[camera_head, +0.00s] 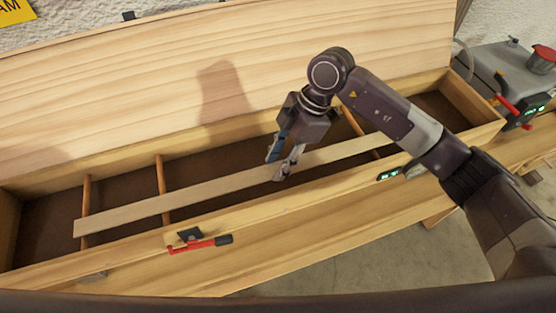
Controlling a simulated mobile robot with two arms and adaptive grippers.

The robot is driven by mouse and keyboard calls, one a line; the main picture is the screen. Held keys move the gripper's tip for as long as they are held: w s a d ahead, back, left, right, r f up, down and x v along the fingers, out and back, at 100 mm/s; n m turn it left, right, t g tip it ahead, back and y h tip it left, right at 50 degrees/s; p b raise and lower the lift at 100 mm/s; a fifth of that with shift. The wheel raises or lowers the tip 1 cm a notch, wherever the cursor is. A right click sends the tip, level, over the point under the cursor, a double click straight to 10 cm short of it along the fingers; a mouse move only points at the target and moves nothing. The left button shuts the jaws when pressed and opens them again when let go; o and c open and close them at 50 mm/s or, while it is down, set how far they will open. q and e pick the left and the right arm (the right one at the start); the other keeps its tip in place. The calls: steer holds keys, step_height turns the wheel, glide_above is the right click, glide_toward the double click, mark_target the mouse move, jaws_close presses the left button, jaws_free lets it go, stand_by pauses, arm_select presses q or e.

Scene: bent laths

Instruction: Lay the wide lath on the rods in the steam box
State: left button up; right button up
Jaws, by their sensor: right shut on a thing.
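The wide lath (184,203) is a long, pale, flat strip inside the open wooden steam box (228,218), running along its length. It passes over the thin wooden rods, including one near its left end (87,195), one left of the middle (161,178) and one on the right (352,124). I cannot tell whether it touches them. My right gripper (281,166) reaches down into the box and is shut on the lath around its middle. My forearm hides part of the lath's right end. My left gripper is not in view.
The box's raised lid (130,95) stands behind the opening. A red-handled latch (200,244) is on the front wall. A grey steam unit (490,75) with a red cap and red lever stands at the right end. Bare floor (360,250) shows in front.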

steer(key=shift+f, duration=0.3)
steer(key=o, duration=1.5)
steer(key=shift+p+v, duration=2)
steer(key=shift+v, duration=1.05)
steer(key=shift+a, duration=0.1)
step_height(320, 180, up, 7)
steer(key=p, duration=0.5)
